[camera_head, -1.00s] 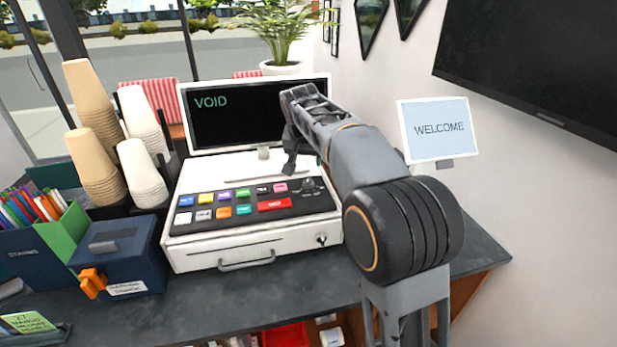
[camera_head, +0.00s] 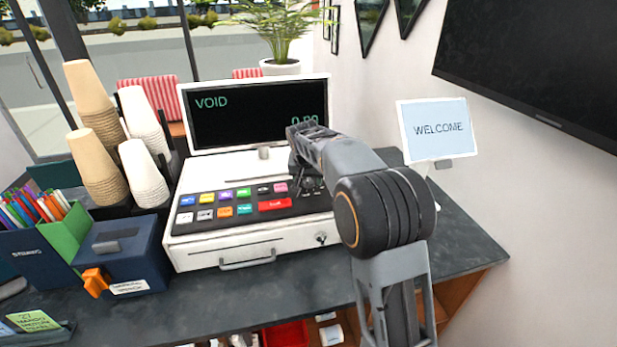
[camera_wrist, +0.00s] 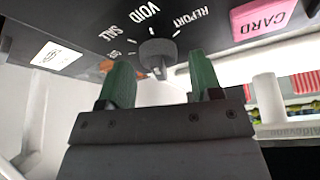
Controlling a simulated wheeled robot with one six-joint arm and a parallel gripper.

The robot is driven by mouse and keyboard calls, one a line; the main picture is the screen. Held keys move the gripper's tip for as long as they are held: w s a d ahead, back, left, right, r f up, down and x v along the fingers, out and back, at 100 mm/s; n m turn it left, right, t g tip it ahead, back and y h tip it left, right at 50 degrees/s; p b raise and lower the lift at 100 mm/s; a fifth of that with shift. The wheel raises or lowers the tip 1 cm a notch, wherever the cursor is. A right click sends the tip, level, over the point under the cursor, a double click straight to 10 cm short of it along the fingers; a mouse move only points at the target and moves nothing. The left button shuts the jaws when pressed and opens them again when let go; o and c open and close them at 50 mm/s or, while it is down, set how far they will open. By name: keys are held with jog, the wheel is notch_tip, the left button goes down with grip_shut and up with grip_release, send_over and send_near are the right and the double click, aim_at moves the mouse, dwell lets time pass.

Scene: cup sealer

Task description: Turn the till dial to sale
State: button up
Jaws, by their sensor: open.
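The till (camera_head: 190,245) stands on the counter, and its screen (camera_head: 240,120) reads VOID with 0.00 at the lower right. The till dial (camera_wrist: 157,52) is a dark round knob in the wrist view, with labels including SALE, VOID and REPORT around it. SALE is left of VOID there. My gripper (camera_wrist: 160,82) is open, with one green fingertip on each side of the dial's line and nothing between them. The fingertips appear just short of the knob; I cannot tell if they touch it. In the head view my arm partly hides the dial area.
A pink CARD key (camera_wrist: 262,18) is near the right finger in the wrist view. Stacked cups (camera_head: 95,130) and a blue box (camera_head: 122,258) stand left of the till. A WELCOME display (camera_head: 437,130) stands to the right. Bare counter (camera_head: 300,290) lies in front.

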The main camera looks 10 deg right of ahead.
jog(key=shift+c, duration=0.4)
jog(key=c, duration=0.8)
jog(key=shift+n, duration=0.4)
jog(key=n+y, duration=0.1)
jog(key=n, duration=0.2)
jog(key=shift+n+y, duration=0.3)
jog(key=shift+y, duration=0.1)
jog(key=shift+n+y+b, duration=0.4)
jog(key=shift+n+y, duration=0.4)
jog(key=shift+n, duration=1.4)
jog(key=shift+r, duration=0.1)
jog(key=o, duration=0.9)
